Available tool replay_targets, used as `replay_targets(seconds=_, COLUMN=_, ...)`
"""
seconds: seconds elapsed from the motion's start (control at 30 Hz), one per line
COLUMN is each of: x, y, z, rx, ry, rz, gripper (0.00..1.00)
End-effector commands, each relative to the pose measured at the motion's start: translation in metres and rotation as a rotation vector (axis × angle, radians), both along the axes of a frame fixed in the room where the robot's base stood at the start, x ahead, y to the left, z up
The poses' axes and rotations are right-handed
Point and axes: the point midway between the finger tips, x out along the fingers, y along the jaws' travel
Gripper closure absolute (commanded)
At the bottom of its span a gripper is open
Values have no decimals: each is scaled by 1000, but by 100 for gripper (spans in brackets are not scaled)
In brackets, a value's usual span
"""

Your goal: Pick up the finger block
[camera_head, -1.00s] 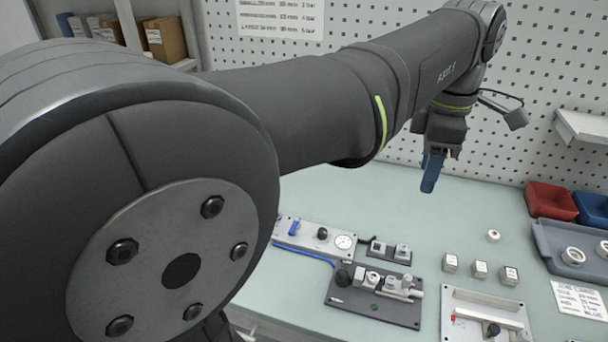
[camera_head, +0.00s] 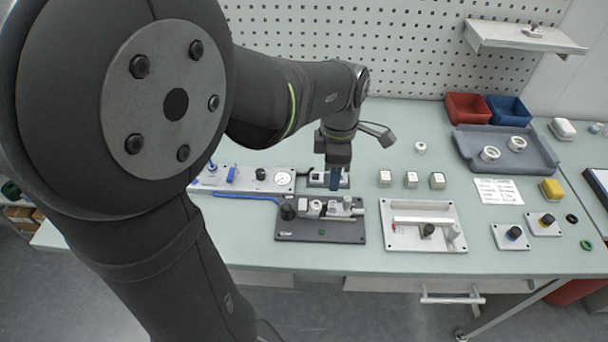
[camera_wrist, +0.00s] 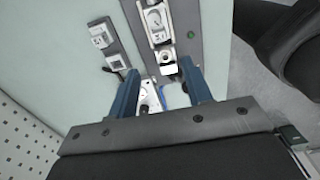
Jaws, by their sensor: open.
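My gripper (camera_head: 335,178) has two blue fingers and hangs open over the small dark plate behind the dark fixture. In the wrist view the open fingers (camera_wrist: 159,66) stand apart with nothing held between them. Two small grey-white blocks sit on the small plate: a left one (camera_head: 318,177) and a right one (camera_head: 345,181), partly hidden by the fingers. In the wrist view they show left of the fingers, one farther (camera_wrist: 101,36) and one nearer (camera_wrist: 117,62). I cannot tell for sure which block is the finger block.
The dark fixture (camera_head: 290,233) with a knob and metal parts lies in front. A gauge panel (camera_head: 248,184) is to the left. A grey tray (camera_head: 472,151) holds white rings. Bare table lies between.

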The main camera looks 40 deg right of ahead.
Motion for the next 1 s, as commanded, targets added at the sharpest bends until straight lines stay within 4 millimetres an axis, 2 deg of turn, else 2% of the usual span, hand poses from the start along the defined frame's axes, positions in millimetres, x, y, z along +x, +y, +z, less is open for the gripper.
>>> replay_targets(seconds=0.1, x=0, y=1, z=-26, rx=4, ry=1, rz=0, gripper=55)
replay_targets(seconds=0.23, x=0, y=0, z=-47, rx=4, ry=1, rz=0, gripper=55)
replay_targets(seconds=0.47, x=-1, y=0, z=-62, rx=1, ry=0, rz=0, gripper=55)
replay_targets(seconds=0.77, x=-2, y=1, z=-103, rx=3, ry=1, rz=0, gripper=55)
replay_targets(seconds=1.0, x=-2, y=0, z=-109, rx=0, ry=0, rz=0, gripper=55)
